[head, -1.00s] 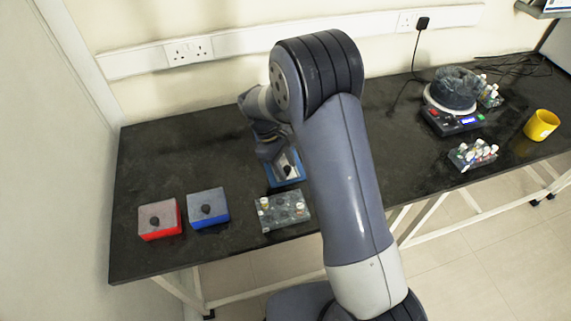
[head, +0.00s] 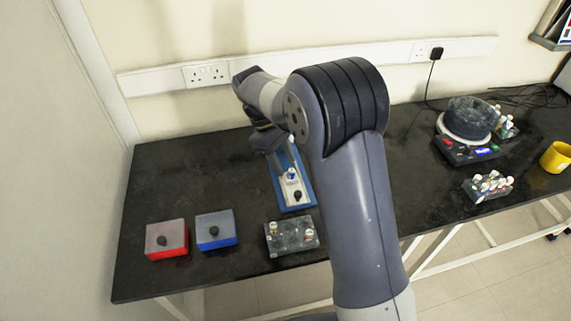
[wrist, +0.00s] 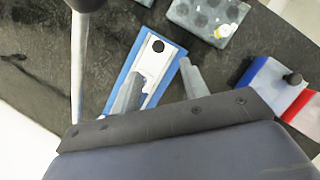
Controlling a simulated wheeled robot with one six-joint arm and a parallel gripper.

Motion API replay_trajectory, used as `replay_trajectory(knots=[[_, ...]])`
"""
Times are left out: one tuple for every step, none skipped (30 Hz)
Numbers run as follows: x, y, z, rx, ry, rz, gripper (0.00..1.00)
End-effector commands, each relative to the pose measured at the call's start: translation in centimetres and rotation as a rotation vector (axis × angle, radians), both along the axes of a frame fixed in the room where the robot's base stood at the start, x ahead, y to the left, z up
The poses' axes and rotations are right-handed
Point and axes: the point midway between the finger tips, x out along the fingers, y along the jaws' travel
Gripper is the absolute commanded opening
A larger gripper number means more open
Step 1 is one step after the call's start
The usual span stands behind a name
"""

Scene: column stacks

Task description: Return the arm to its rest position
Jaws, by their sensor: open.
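My arm reaches over the bench, its elbow raised in the head view. My gripper (wrist: 160,85) is open; in the wrist view its two fingers are apart with nothing held between them. Below them is a blue-edged stand (wrist: 171,60) with a pale plate and a black knob. The same stand (head: 303,202) is partly hidden behind my arm in the head view, with small white-capped pieces on or above it. The fingertips are hidden in the head view.
A red box (head: 167,240) and a blue box (head: 216,230) stand at the bench's front left. To the right are a scale (head: 465,150) with a dark bowl, another vial rack (head: 487,187) and a yellow mug (head: 556,157).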

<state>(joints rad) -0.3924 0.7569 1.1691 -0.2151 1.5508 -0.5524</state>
Motion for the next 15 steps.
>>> replay_trajectory(knots=[[0.0, 0.0, 0.0, 0.0, 0.0, 0.0, 0.42], [0.0, 0.0, 0.0, 0.0, 0.0, 0.0, 0.42], [0.0, 0.0, 0.0, 0.0, 0.0, 0.0, 0.42], [0.0, 0.0, 0.0, 0.0, 0.0, 0.0, 0.42], [0.0, 0.0, 0.0, 0.0, 0.0, 0.0, 0.42], [0.0, 0.0, -0.1, 0.0, 0.0, 0.0, 0.42], [0.0, -0.1, -0.2, 0.0, 0.0, 0.0, 0.42], [-0.1, -0.1, -0.3, 0.0, 0.0, 0.0, 0.42], [-0.1, -0.2, -0.6, -0.001, 0.001, 0.0, 0.42], [-0.2, -0.3, -0.8, 0.0, 0.001, 0.0, 0.42], [-0.3, -0.4, -1.1, -0.001, 0.002, 0.0, 0.42], [-0.4, -0.6, -1.6, -0.001, 0.002, 0.0, 0.42], [-0.5, -0.8, -2.1, -0.001, 0.002, 0.0, 0.42], [-0.6, -1.0, -2.5, -0.001, 0.002, 0.0, 0.42], [-0.8, -1.2, -3.2, -0.001, 0.003, -0.001, 0.42]])
